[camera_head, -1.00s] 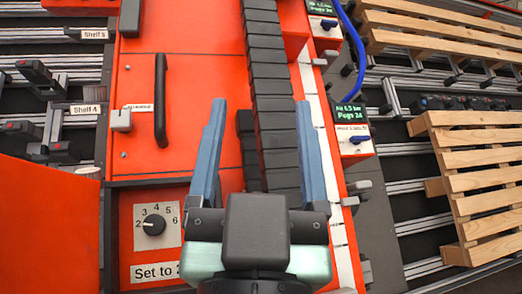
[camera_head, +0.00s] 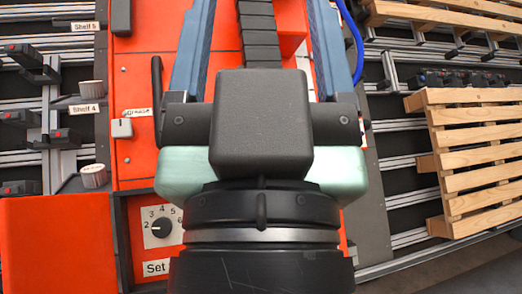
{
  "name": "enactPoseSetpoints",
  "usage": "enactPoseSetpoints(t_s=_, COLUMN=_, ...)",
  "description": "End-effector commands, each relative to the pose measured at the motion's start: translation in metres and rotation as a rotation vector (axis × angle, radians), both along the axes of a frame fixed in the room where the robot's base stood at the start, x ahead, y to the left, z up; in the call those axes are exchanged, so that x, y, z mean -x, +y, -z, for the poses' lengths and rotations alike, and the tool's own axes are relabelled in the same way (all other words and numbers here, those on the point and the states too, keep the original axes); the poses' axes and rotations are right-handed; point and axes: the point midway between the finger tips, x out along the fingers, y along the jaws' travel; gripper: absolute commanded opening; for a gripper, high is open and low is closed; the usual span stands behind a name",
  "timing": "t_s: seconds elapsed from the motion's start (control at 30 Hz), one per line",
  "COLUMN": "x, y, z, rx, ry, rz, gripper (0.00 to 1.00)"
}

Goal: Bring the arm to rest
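My gripper (camera_head: 262,38) fills the middle of the head view, close to the camera, with its two long blue fingers pointing to the top of the picture. The fingers are wide apart and nothing shows between them but the machine behind. My wrist and the end of my arm come up from the bottom edge. Behind is the orange machine panel (camera_head: 146,72) with a black chain track. The fingertips run up to or past the top edge of the picture.
A dial (camera_head: 161,227) and a black handle (camera_head: 157,95) are on the orange panel. Wooden pallets (camera_head: 475,150) stand at the right. An orange block (camera_head: 55,240) is at the lower left. A blue hose (camera_head: 352,45) hangs right of the fingers.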

Motion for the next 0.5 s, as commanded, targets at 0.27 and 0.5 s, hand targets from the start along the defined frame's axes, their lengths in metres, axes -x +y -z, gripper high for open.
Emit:
enactPoseSetpoints(t_s=0.27, x=0.000, y=0.000, z=-0.105, rx=0.000, ry=0.001, rz=-0.001, gripper=0.76)
enactPoseSetpoints(t_s=0.5, x=0.000, y=0.001, z=-0.179, rx=0.000, ry=0.001, rz=-0.001, gripper=0.76)
